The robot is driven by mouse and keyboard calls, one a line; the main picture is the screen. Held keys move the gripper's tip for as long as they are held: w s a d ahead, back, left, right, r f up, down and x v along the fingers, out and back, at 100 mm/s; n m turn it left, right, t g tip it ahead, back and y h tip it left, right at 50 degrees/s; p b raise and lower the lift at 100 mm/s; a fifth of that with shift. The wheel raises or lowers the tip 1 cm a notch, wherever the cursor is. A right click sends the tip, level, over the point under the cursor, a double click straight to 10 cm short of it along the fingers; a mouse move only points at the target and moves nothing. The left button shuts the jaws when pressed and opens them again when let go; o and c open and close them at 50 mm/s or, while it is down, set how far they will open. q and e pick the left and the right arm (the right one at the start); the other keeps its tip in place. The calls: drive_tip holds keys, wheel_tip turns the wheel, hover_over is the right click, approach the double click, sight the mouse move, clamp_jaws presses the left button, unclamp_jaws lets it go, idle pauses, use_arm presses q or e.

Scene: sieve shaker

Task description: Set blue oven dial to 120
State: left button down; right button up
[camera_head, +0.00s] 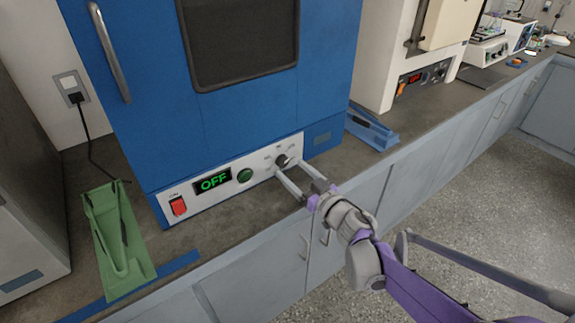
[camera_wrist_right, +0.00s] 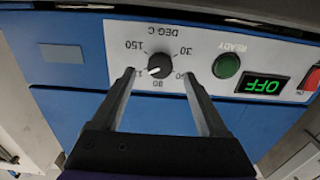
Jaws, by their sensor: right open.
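The blue oven (camera_head: 245,120) stands on the counter. Its white control panel carries a small black dial (camera_head: 282,160), which also shows in the right wrist view (camera_wrist_right: 160,64). There the panel looks upside down, and the dial's white mark points to the lower left, toward a label partly hidden by a finger. The labels 150, 30 and 80 can be read. My right gripper (camera_head: 288,168) is open, its fingertips on either side of the dial in the wrist view (camera_wrist_right: 159,75); contact cannot be told. My left gripper is not in view.
The panel also has a display (camera_head: 212,182) reading OFF, a green button (camera_head: 245,175) and a red switch (camera_head: 178,206). A green holder (camera_head: 115,240) sits left of the oven and a blue one (camera_head: 372,130) right. A white oven (camera_head: 400,50) stands farther right.

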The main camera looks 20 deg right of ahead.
drive_tip(key=v, duration=0.7)
drive_tip(key=shift+r, duration=0.1)
